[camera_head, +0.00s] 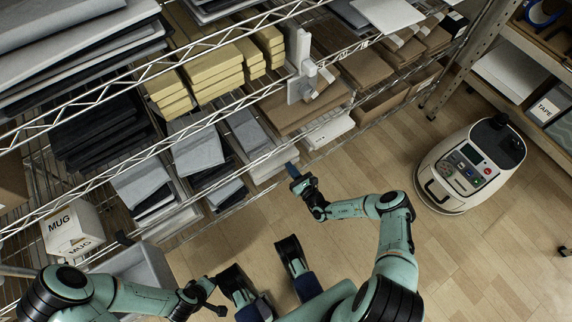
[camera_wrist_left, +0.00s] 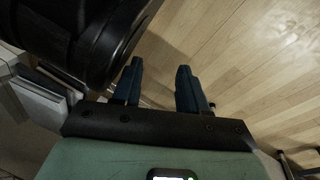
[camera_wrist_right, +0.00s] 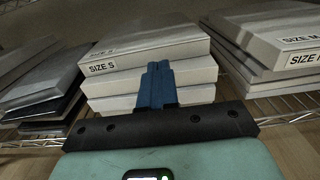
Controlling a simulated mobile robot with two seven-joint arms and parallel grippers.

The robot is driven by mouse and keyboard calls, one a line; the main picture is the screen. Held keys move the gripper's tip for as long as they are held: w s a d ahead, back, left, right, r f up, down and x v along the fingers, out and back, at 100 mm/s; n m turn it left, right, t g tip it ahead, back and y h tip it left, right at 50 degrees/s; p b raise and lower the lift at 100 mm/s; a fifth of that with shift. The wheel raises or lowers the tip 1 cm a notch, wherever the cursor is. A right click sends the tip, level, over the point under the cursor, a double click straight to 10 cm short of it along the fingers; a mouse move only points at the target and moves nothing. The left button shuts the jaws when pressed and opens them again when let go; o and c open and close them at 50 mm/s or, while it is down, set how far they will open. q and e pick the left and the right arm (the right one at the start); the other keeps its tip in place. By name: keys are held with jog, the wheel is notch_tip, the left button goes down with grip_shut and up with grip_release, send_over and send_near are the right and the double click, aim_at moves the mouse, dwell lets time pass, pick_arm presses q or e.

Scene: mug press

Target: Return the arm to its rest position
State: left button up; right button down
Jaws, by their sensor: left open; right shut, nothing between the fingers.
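My right gripper (camera_head: 293,172) reaches up from its green arm toward the wire shelf edge in the head view. Its blue fingers are together and empty in the right wrist view (camera_wrist_right: 158,72), in front of a stack of boxes labelled SIZE S (camera_wrist_right: 150,50). I cannot tell if the fingertips touch the boxes. My left gripper (camera_wrist_left: 160,68) is open, with nothing between its two blue fingers and wood floor beyond. In the head view it is low, left of the middle, at the end of the left arm (camera_head: 145,298).
Wire shelves (camera_head: 185,122) with many boxes and yellow stacks (camera_head: 210,75) run along the left and top. A MUG box (camera_head: 72,228) stands at the left. A white machine (camera_head: 468,168) stands on the floor at right, near a rack with a TAPE box (camera_head: 545,110). Floor between (camera_head: 330,258) is clear.

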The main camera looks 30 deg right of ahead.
pick_arm(q)
jog(key=shift+t, duration=0.5)
jog(key=shift+w+d+r+p, duration=0.25)
jog(key=shift+w+r+p, duration=0.15)
jog(key=shift+r, duration=0.3)
jog(key=shift+w+d+r+p, duration=0.3)
jog(key=shift+w+r, duration=0.2)
jog(key=shift+r, duration=0.25)
jog(key=shift+w+d+r+p, duration=0.3)
jog(key=shift+w+r, duration=0.15)
jog(key=shift+r, duration=0.25)
pick_arm(e)
jog(key=s, duration=0.8)
jog(key=shift+s+d, duration=0.2)
jog(key=shift+d, duration=0.25)
pick_arm(q)
jog(key=shift+a, duration=0.1)
